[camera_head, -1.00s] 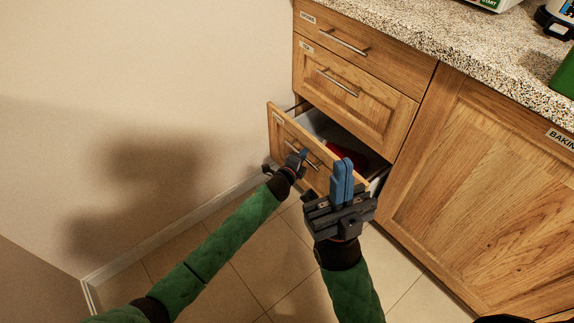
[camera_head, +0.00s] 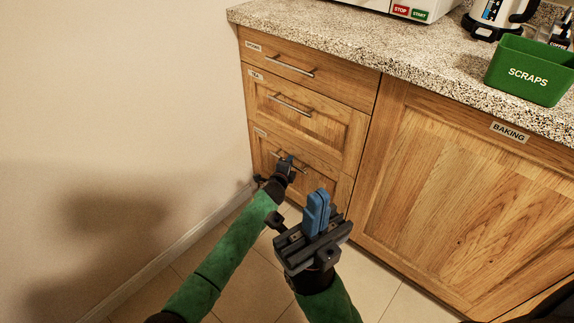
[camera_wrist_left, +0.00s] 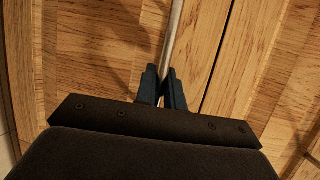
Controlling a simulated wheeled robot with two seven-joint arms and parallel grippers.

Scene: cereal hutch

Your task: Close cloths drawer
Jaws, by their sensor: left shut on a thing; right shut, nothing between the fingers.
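The bottom drawer (camera_head: 318,183) of the wooden cabinet is the lowest of three stacked drawers; its front now sits about flush with the fronts above. Its label is too small to read. My left gripper (camera_head: 287,164) is at that drawer's metal bar handle (camera_head: 301,168). In the left wrist view my left gripper (camera_wrist_left: 161,86) is shut on the handle (camera_wrist_left: 174,35), one blue finger on each side of the bar. My right gripper (camera_head: 319,205) is shut and empty, in front of the drawer, hiding its lower right part in the head view.
Two shut drawers (camera_head: 300,105) are above. A large cabinet door (camera_head: 455,190) labelled BAKING is to the right. The granite counter (camera_head: 330,35) holds a green SCRAPS bin (camera_head: 528,70). A wall (camera_head: 120,100) stands close on the left. Tiled floor (camera_head: 250,270) lies below.

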